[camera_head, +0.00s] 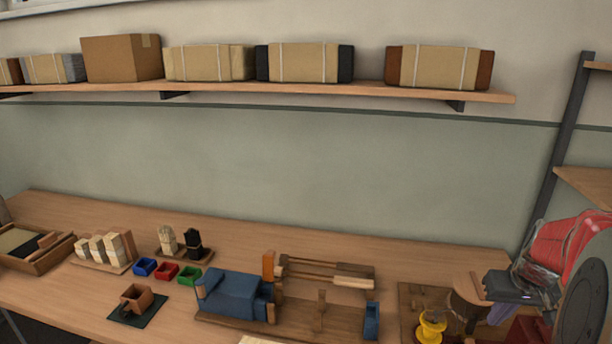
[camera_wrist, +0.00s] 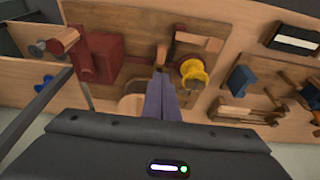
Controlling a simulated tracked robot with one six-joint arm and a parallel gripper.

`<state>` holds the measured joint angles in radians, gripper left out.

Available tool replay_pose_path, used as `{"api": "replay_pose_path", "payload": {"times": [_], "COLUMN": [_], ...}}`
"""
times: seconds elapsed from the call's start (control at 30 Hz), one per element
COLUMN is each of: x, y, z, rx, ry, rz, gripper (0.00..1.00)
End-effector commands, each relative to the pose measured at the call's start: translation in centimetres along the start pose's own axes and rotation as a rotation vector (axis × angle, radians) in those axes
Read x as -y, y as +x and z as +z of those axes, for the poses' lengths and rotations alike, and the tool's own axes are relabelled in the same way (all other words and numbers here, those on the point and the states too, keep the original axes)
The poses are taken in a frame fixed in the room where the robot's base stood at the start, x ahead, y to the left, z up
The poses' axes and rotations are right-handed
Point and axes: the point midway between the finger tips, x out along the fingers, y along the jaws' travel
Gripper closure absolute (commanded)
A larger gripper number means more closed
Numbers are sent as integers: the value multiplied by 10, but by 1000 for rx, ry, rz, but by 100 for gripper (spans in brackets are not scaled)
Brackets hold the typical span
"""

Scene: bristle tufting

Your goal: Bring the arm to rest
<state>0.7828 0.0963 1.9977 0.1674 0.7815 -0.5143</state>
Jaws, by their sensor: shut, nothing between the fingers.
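My gripper (camera_wrist: 161,76) is shut and empty in the wrist view, with its two purple-grey fingers side by side. The fingers point toward the workbench (camera_wrist: 215,35), over the area beside a yellow spool-like piece (camera_wrist: 193,72). In the head view, my gripper (camera_head: 498,314) is at the lower right, partly hidden by other objects or arm parts. The yellow piece (camera_head: 432,326) stands on a wooden board to its left. I cannot tell how high the fingers are above the bench.
A dark red fixture (camera_wrist: 103,57) stands left of the fingers in the wrist view. A blue padded block (camera_head: 235,294), small coloured bins (camera_head: 166,271) and wooden holders (camera_head: 104,250) occupy the bench. Boxes (camera_head: 303,62) sit on a wall shelf. The back strip of bench is clear.

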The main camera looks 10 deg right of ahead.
Motion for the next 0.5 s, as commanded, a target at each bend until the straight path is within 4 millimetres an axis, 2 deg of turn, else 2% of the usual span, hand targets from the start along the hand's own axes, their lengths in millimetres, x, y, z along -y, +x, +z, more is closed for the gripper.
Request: {"api": "replay_pose_path", "payload": {"times": [0.13, 0.27, 0.5], "x": [1, 8, 46], "y": [2, 8, -10], "z": [5, 30, 58], "rx": [15, 67, 90], "ry": [54, 132, 166], "rz": [-3, -7, -3], "gripper": [100, 100, 100]}}
